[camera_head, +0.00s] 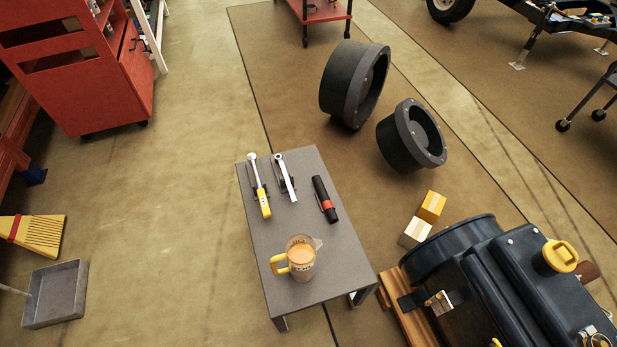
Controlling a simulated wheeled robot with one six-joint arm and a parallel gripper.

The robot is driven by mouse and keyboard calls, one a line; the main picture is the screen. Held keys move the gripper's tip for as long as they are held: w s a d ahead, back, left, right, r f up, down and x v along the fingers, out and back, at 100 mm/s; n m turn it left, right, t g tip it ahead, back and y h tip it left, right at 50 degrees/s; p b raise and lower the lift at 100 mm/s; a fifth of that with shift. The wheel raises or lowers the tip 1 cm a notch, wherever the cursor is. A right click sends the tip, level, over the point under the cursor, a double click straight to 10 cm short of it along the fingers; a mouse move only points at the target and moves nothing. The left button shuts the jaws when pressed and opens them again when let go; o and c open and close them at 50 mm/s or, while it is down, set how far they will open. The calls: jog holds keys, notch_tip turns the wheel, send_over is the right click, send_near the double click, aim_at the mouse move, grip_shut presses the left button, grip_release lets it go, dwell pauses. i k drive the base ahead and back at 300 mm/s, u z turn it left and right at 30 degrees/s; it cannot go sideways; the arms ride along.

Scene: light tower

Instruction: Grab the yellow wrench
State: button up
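The yellow wrench (263,201) lies near the left edge of a small grey table (255,235). It has a yellow handle toward the front and a silver shaft with a round head toward the back. The head end seems to rest on a small dark holder. A second, silver wrench (286,178) lies just to its right on a dark holder. My gripper is not in view.
A black flashlight (323,193) with a red band lies right of the wrenches. A mug (301,257) with a yellow handle stands at the table's front. Dark machinery (520,290) stands close at right. The floor left of the table is clear.

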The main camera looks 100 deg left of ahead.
aim_at(252, 157)
jog(key=u, duration=3.75)
jog(key=k, duration=0.5)
jog(key=u, duration=1.15)
jog(key=i, duration=2.7)
jog(key=z, duration=1.95)
